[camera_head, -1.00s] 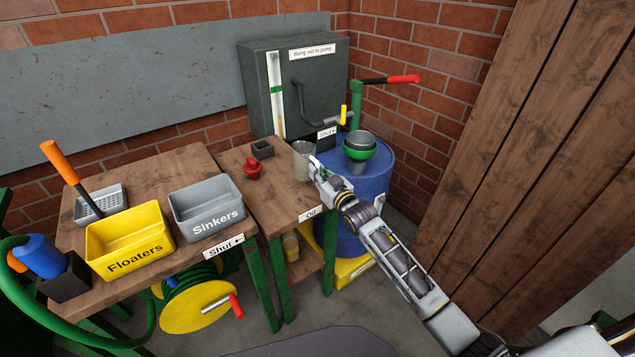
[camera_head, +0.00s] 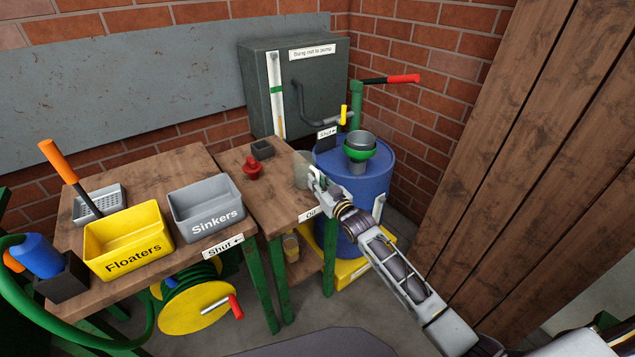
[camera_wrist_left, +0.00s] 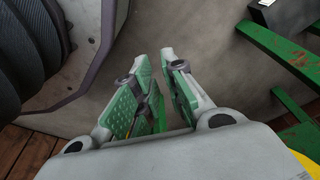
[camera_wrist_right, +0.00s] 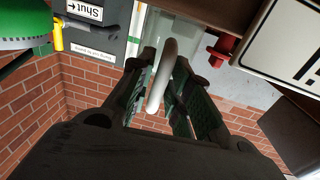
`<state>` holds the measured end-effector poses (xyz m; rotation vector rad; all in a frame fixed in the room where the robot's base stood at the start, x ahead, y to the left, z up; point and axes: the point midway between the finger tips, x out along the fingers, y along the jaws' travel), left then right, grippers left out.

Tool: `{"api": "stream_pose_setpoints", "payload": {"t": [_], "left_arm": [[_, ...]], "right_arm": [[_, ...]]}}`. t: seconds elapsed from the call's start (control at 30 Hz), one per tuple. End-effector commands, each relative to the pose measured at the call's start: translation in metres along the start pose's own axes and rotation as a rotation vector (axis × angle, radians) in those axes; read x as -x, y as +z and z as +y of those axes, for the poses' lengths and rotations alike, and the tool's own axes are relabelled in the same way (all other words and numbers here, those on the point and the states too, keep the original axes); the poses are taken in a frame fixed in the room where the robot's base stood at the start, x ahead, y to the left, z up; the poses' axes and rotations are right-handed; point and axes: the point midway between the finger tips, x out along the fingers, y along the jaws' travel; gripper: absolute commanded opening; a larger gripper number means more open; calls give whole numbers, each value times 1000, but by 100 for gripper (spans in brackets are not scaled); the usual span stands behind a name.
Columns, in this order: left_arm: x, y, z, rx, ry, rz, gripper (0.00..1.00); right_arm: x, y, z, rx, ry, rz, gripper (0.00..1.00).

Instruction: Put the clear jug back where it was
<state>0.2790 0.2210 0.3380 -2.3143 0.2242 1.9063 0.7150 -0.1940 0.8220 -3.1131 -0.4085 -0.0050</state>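The clear jug (camera_head: 301,171), pale and see-through, is upright at the right edge of the smaller wooden table (camera_head: 283,204), behind the "Oil" label. I cannot tell whether its base touches the tabletop. My right gripper (camera_head: 316,178) is at the jug's right side. In the right wrist view the right gripper (camera_wrist_right: 165,72) has its fingers closed around the jug's pale curved handle (camera_wrist_right: 168,62); part of the jug body shows behind. My left gripper (camera_wrist_left: 158,62) shows only in its wrist view, fingers a narrow gap apart with nothing between them.
A red knob-like piece (camera_head: 252,167) and a dark square holder (camera_head: 262,149) sit left of the jug. The blue drum (camera_head: 372,183) with a green funnel (camera_head: 359,153) stands right. Grey "Sinkers" (camera_head: 205,208) and yellow "Floaters" (camera_head: 128,241) bins occupy the larger table.

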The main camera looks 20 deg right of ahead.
Motion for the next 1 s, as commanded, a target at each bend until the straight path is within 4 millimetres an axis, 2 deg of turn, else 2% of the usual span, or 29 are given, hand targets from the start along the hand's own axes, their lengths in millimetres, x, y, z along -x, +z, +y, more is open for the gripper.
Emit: {"api": "stream_pose_setpoints", "payload": {"t": [0.07,0.57,1.0], "left_arm": [[0,-1,0,0,0,2,13],[1,-4,-1,0,-2,13,13],[-8,7,-4,0,-7,11,13]], "right_arm": [[0,0,0,0,0,0,32],[2,-3,0,0,0,0,32],[32,-3,0,0,-1,-1,32]]}}
